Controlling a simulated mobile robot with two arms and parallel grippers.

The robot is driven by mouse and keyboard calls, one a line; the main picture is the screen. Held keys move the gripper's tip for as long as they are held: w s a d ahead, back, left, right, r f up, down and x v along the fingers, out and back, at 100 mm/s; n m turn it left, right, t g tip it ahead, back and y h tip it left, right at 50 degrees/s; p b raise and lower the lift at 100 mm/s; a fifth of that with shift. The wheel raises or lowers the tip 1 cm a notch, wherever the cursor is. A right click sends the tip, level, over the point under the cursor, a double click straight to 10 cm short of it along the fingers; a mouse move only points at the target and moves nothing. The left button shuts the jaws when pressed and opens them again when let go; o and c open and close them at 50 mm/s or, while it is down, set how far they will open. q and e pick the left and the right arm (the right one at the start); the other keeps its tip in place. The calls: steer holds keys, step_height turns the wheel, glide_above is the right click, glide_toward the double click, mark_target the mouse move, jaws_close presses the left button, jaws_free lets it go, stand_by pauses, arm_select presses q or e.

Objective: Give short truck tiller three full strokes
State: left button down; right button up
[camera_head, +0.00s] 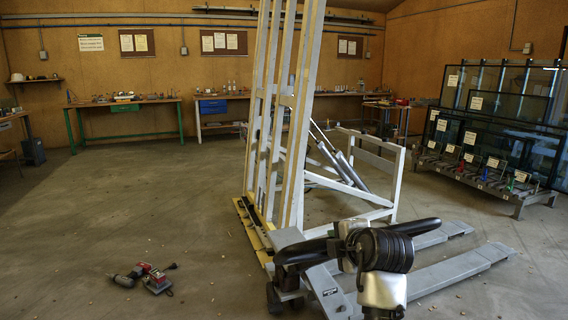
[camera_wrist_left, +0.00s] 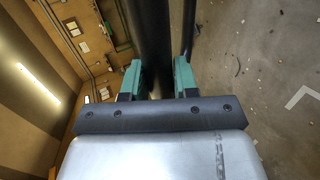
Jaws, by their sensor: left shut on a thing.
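The short truck is a low grey pallet truck with two flat forks (camera_head: 455,272) on the floor at the lower right, partly behind my arm. In the left wrist view my left gripper (camera_wrist_left: 158,78) has its green fingers shut on a thick black bar (camera_wrist_left: 150,35), which I take for the tiller. A thinner dark bar (camera_wrist_left: 188,30) runs beside it on the right. In the head view a long black form (camera_head: 305,251), perhaps the tiller, lies across the truck's front. My wrist parts hide the grasp there. My right gripper is in neither view.
The tall grey glass frame (camera_head: 283,110) stands upright behind the truck. A rack of glass panes (camera_head: 495,125) is at the right. Red and black tools (camera_head: 152,278) lie on the floor at the lower left. Workbenches (camera_head: 125,102) line the back wall. The left floor is mostly clear.

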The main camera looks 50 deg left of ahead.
arm_select(q)
steer(key=r, duration=0.1)
steer(key=w+r+p, duration=0.1)
steer(key=a+r+p, duration=0.1)
steer(key=shift+w+a+h, duration=0.1)
steer(key=shift+w+h, duration=0.15)
steer(key=shift+h, duration=0.05)
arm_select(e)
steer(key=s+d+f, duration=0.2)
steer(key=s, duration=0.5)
arm_select(q)
steer(key=w+a+r+p, duration=0.2)
steer(key=a+r+p, duration=0.3)
steer(key=a+r, duration=0.1)
steer(key=shift+a, duration=0.35)
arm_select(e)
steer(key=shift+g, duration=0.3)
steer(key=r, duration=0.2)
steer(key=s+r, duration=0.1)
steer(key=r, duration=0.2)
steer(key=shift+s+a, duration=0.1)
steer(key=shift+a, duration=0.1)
